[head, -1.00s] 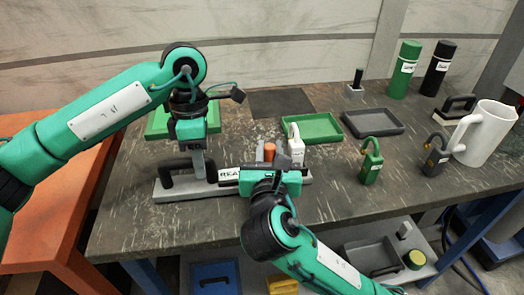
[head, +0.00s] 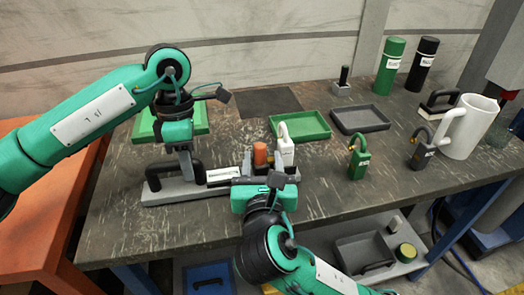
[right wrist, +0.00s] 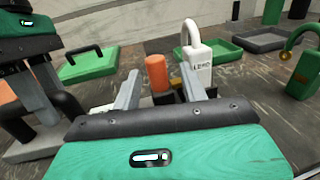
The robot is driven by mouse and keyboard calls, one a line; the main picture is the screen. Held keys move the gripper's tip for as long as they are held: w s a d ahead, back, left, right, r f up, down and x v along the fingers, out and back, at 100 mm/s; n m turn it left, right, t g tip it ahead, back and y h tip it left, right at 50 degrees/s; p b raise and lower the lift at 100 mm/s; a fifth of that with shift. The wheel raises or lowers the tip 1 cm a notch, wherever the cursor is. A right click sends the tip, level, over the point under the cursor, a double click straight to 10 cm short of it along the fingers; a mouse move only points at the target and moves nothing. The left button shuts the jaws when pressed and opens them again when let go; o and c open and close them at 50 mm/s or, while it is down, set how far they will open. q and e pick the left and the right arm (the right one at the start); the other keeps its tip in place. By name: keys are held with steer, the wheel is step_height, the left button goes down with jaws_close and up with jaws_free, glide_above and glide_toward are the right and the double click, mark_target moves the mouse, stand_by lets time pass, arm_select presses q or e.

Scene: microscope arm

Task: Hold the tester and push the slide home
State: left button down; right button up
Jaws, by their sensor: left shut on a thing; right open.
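The tester is a long grey base (head: 168,193) with a black arched handle at its left end and a pale window (head: 222,175) along its middle. An orange upright knob (head: 260,153) stands towards its right end; I take it as the slide's knob. My left gripper (head: 187,172) points down at the handle end and is shut on the tester; its exact grip is partly hidden. My right gripper (head: 260,168) is open. In the right wrist view the orange knob (right wrist: 157,72) appears between its two fingers (right wrist: 160,88); contact cannot be told.
A white padlock (head: 285,152) stands close to the right of the knob. A green padlock (head: 358,160) and a dark padlock (head: 422,152) stand further right. Behind are a green tray (head: 300,124) and a grey tray (head: 360,119). A white mug (head: 470,128) stands at the right.

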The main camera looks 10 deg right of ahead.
steer(key=shift+s+a, duration=0.2)
steer(key=shift+s, duration=0.75)
steer(key=shift+s+a, duration=0.15)
steer(key=shift+s, duration=0.75)
arm_select(q)
steer(key=c, duration=1.2)
jaws_free()
steer(key=shift+o, duration=0.2)
